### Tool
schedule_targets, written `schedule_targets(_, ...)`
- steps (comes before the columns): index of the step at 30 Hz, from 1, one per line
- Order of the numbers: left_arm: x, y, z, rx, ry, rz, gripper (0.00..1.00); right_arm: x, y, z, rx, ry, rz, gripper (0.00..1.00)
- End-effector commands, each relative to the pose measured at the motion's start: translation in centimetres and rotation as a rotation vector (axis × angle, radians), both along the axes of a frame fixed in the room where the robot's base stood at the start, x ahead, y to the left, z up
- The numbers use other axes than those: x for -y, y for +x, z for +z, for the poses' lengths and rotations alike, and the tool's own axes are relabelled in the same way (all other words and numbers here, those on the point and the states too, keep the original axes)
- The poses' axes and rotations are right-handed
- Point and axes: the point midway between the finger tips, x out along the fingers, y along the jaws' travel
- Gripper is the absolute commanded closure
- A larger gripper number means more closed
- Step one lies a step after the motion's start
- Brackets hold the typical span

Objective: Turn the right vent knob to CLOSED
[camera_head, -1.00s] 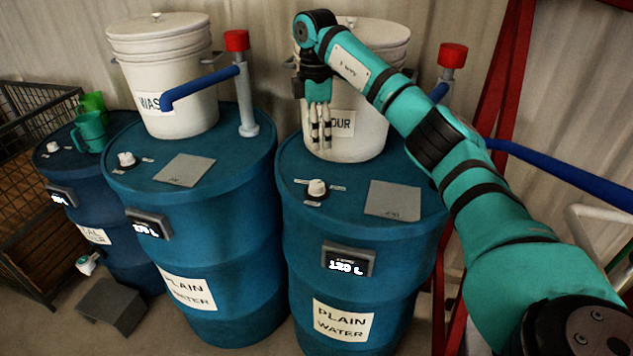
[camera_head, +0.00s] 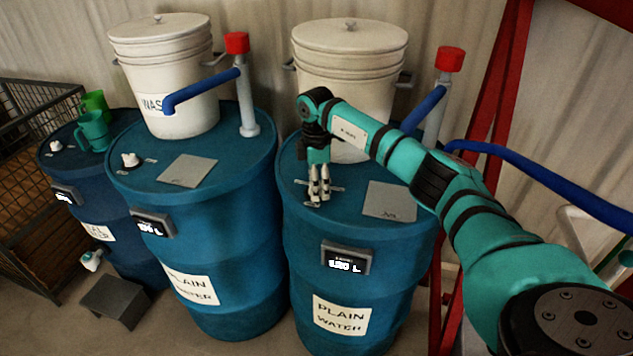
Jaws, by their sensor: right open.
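The right blue drum (camera_head: 300,236) has a display on its front and a "PLAIN WATER" label. My right gripper (camera_head: 318,198) points down at the front of its lid. Its fingers are open and stand at the spot of the right vent knob, in front of it or around it; I cannot tell which. They hide the white knob, so its setting and any contact cannot be seen. Small marking plates (camera_head: 334,189) show beside the fingers. My left gripper is not in view.
A lidded white bucket (camera_head: 350,60) and a red-capped pipe (camera_head: 449,60) stand at the back of the right drum. A grey plate (camera_head: 390,200) lies right of the fingers. The middle drum (camera_head: 235,240) has its own white knob (camera_head: 130,160).

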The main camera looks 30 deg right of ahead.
Motion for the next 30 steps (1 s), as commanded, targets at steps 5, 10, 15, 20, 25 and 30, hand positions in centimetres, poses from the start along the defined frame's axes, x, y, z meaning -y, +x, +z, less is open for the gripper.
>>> schedule_targets(5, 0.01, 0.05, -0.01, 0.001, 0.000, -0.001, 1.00, -0.02, 0.00, 0.00, -0.001, 0.000, 0.001, 0.52)
schedule_targets(10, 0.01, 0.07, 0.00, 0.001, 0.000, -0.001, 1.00, -0.04, 0.00, 0.02, -0.001, 0.000, 0.001, 0.74)
schedule_targets(15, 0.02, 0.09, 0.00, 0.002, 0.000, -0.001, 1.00, -0.04, 0.01, 0.04, 0.000, 0.000, 0.001, 0.96)
schedule_targets(20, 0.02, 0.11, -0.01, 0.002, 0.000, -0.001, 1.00, -0.04, 0.01, 0.04, 0.000, 0.000, 0.007, 0.96)
schedule_targets(25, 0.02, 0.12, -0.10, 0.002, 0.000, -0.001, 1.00, -0.04, 0.01, 0.02, -0.001, 0.001, 0.047, 0.96)
schedule_targets(30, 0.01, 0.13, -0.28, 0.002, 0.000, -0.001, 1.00, -0.04, 0.05, 0.01, 0.000, 0.000, 0.140, 0.96)
